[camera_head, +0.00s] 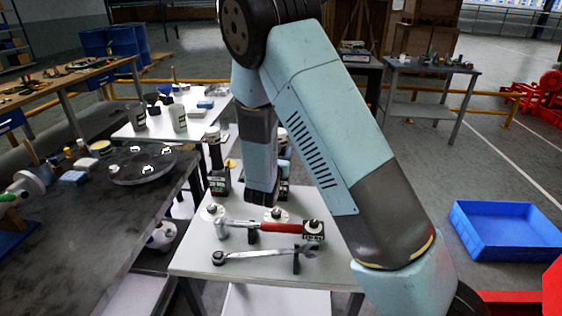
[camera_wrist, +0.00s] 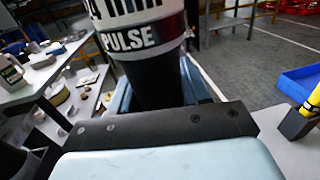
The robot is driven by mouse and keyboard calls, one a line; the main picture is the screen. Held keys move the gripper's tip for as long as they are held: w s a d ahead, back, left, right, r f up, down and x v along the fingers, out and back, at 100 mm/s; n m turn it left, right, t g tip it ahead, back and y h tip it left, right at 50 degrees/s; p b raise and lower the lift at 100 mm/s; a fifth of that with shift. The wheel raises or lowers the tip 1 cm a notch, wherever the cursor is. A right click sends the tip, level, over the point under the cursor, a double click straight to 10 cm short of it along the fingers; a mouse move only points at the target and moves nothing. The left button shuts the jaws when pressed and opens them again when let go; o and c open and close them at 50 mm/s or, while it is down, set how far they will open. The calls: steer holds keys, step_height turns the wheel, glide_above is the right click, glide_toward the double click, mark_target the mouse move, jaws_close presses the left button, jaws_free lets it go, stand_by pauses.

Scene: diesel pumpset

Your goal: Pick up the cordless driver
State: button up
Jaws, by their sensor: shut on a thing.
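The cordless driver (camera_wrist: 140,50) stands large in the wrist view, with a white-and-black body marked "PULSE" and a dark handle below. In the head view, only dark parts of it (camera_head: 284,186) show behind my arm at the back of the white table. My gripper (camera_head: 263,196) points down there and is shut on the driver. Its dark body (camera_wrist: 160,125) fills the lower wrist view; its fingertips and the exact grip are hidden.
A similar dark upright tool (camera_head: 219,170) stands close left. A red-handled hammer (camera_head: 265,227) and a wrench (camera_head: 262,254) lie on supports in front on the white table (camera_head: 200,262). A blue tray (camera_head: 508,236) is on the floor at right. A dark workbench (camera_head: 85,225) stands left.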

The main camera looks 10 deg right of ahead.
steer(key=shift+r, duration=0.15)
jaws_close()
step_height(320, 180, up, 18)
steer(key=shift+f, duration=0.1)
stand_by(0.4)
steer(key=o, duration=0.8)
jaws_free()
steer(key=shift+c, duration=0.2)
jaws_close()
